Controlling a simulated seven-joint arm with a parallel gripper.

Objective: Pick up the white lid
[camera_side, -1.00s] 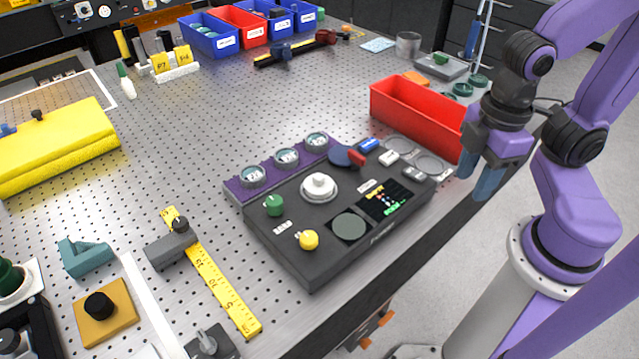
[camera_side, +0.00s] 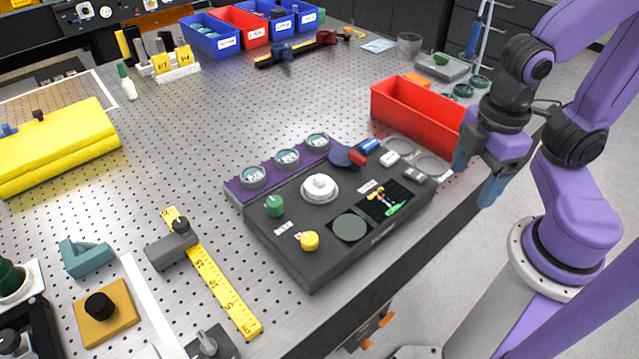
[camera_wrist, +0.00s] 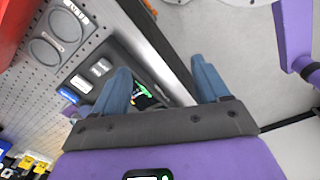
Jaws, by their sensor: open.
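The white lid (camera_side: 319,187), round with a raised knob, sits on top of the black instrument box (camera_side: 300,248) in the side view. It lies between the green knob and the display. My gripper (camera_side: 477,178) is open and empty, to the right of the lid and well apart from it, near the table's right edge. In the wrist view my two blue fingers (camera_wrist: 162,82) stand apart with nothing held between them. I cannot make out the lid in the wrist view.
A red bin (camera_side: 418,115) stands behind the box, left of my gripper. The box carries a green knob (camera_side: 274,205), a yellow knob (camera_side: 310,240) and several gauges. A ruler (camera_side: 222,288) lies to its left. The table behind the box is largely clear.

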